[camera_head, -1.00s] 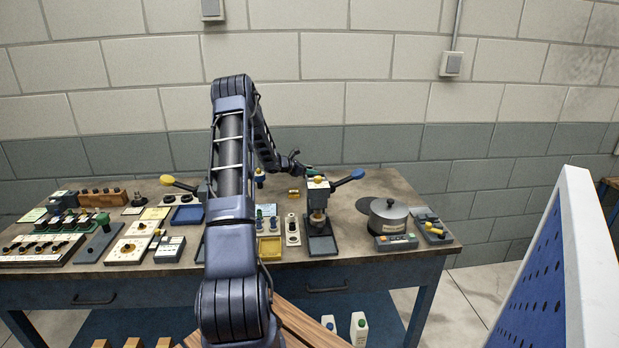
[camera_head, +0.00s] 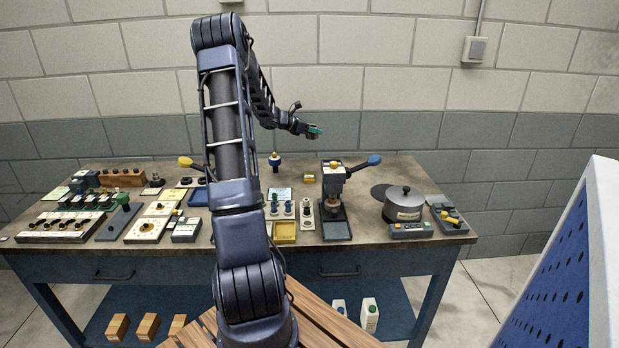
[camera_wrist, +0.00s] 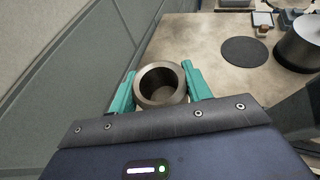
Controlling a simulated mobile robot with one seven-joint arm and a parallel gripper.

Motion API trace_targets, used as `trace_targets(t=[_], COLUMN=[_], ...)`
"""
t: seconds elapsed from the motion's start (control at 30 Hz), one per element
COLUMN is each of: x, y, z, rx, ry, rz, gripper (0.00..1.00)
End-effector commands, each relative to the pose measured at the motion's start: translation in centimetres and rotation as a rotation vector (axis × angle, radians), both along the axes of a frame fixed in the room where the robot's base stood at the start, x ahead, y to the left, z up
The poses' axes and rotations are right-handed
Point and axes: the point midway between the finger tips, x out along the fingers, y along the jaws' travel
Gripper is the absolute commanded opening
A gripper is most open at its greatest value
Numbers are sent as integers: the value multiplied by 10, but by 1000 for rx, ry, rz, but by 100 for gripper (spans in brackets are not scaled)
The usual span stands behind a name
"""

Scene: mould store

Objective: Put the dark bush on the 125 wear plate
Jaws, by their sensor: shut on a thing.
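My gripper (camera_wrist: 160,88) is shut on a dark grey metal ring, the bush (camera_wrist: 160,101), with a teal finger on each side of it. The bush's open bore faces the wrist camera. In the head view my gripper (camera_head: 314,131) is above the back of the workbench, clear of everything on it; the bush is too small to make out there. Several plates and blocks with pegs and knobs stand on the bench, but their markings are too small to read, so I cannot tell which is the 125 wear plate.
The bench (camera_head: 300,262) is crowded along its left and middle. A press with a blue lever (camera_head: 336,190), a metal pot (camera_head: 403,203) and a dark disc (camera_wrist: 245,51) stand to the right. A blue perforated panel (camera_head: 560,270) is at the right edge.

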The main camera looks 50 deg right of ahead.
Motion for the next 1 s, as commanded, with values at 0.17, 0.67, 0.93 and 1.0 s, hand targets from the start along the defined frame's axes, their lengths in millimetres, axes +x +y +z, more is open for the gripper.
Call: trace_targets(t=[0.17,0.67,0.93,1.0], x=[-6,-8,-9,-8], y=[21,28,28,28], z=[17,-48,-104,-117], rx=[4,8,8,8], ry=[-3,2,0,0], rz=[-2,-4,-4,-4], gripper=[12,12,12,12])
